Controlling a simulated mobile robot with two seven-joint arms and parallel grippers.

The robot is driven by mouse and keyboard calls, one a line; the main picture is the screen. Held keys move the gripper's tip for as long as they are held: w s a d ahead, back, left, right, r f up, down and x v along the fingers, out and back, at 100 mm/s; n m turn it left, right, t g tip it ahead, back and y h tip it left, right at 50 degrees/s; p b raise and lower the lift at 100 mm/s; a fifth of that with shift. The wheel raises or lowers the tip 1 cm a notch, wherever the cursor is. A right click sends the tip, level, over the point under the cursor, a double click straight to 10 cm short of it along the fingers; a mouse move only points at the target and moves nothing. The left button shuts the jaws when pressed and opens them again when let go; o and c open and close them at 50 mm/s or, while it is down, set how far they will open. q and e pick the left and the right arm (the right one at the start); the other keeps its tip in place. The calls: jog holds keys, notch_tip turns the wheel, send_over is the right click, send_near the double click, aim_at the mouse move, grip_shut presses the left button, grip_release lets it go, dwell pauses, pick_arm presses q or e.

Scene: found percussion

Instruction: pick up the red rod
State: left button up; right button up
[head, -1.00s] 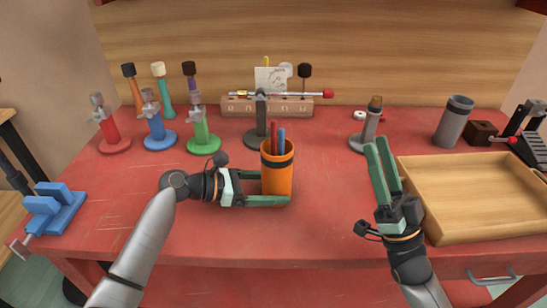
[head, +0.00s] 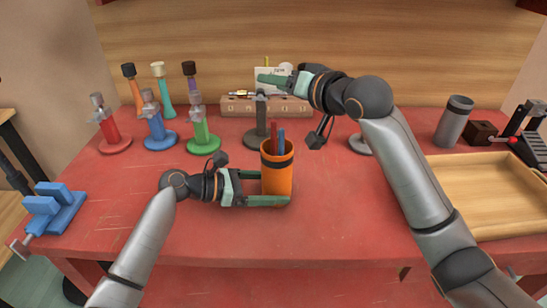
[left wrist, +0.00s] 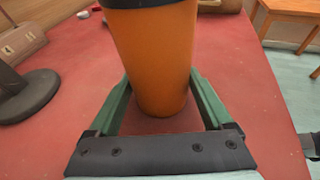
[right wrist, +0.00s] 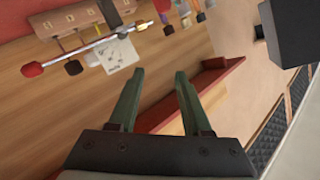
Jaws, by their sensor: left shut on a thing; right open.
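The red rod (head: 273,140) stands in an orange cup (head: 277,178) with a black band, beside a blue rod (head: 282,137). Only their upper ends show above the rim. My left gripper (head: 274,188) is shut on the cup, one finger on each side; the left wrist view shows the cup (left wrist: 155,60) between the fingers, with its top cut off. My right gripper (head: 268,80) is open and empty, raised above and behind the cup and pointing left. Its parted fingers (right wrist: 158,78) show in the right wrist view, where the red rod is not visible.
A dark stand (head: 261,125) rises just behind the cup. Red, blue and green stands (head: 204,140) are at back left. A wooden box (head: 235,105) is at the back wall. A wooden tray (head: 480,215) lies right, partly behind my right arm. The front middle is clear.

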aim_at(274, 122)
jog(key=s+d+r+n+g+h, duration=0.1)
jog(key=s+r+n+g+h, duration=0.25)
jog(key=s+g+h, duration=0.5)
jog(key=w+f, duration=0.1)
jog(key=f, duration=0.2)
jog(key=w+a+f+t+y, duration=0.1)
jog(key=f, duration=0.2)
jog(key=w+f+t, duration=0.1)
jog(key=f, duration=0.3)
jog(key=shift+w+a+t+y, duration=0.25)
jog(key=shift+w+a+y, duration=0.1)
jog(key=shift+w+a, duration=0.05)
grip_shut()
dwell(0.9)
